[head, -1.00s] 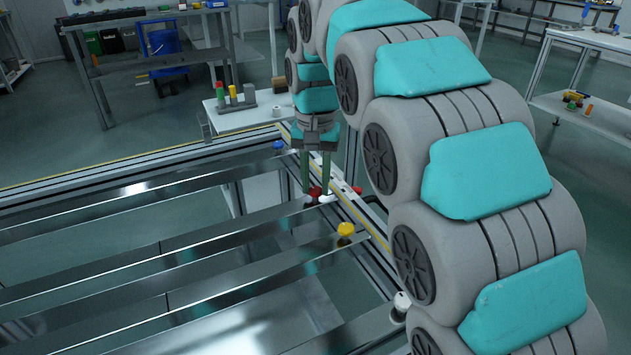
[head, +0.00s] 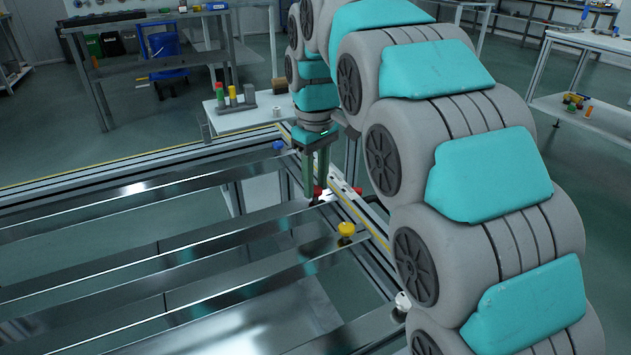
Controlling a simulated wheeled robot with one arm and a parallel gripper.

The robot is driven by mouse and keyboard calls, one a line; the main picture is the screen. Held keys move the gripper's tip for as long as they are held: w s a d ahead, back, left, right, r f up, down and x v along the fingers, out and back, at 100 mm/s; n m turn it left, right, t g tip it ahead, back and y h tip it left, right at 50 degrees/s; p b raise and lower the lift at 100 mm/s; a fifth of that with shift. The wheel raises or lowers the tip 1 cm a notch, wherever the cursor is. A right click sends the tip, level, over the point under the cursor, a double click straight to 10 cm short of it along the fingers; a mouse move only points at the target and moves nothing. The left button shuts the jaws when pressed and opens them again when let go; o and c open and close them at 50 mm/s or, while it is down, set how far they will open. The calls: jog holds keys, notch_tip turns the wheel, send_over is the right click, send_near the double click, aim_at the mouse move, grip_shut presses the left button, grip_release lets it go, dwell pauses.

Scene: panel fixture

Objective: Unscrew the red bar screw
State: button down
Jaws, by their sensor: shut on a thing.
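The red bar screw (head: 317,192) sits at the right end of a metal bar, by the fixture's right rail. My gripper (head: 316,188) points down over it with its two green fingers on either side, shut on it. The fingers hide most of the screw, and only bits of red show between and beside them. I cannot tell from this view how far the screw is turned out.
A yellow screw (head: 346,229) stands on the nearer bar, a white one (head: 402,300) nearer still, and a blue one (head: 278,146) at the far corner. A side table (head: 240,117) with coloured cylinders stands behind the fixture. My arm fills the right side.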

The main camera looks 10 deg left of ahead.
jog(key=n, duration=1.2)
jog(key=shift+n, duration=0.4)
jog(key=n+p, duration=0.2)
jog(key=n, duration=0.4)
jog(key=shift+r, duration=0.15)
jog(key=n+p, duration=0.1)
jog(key=n, duration=0.1)
jog(key=shift+n, duration=0.4)
jog(key=shift+n+p, duration=0.8)
jog(key=shift+n, duration=0.7)
jog(key=c, duration=0.6)
grip_release()
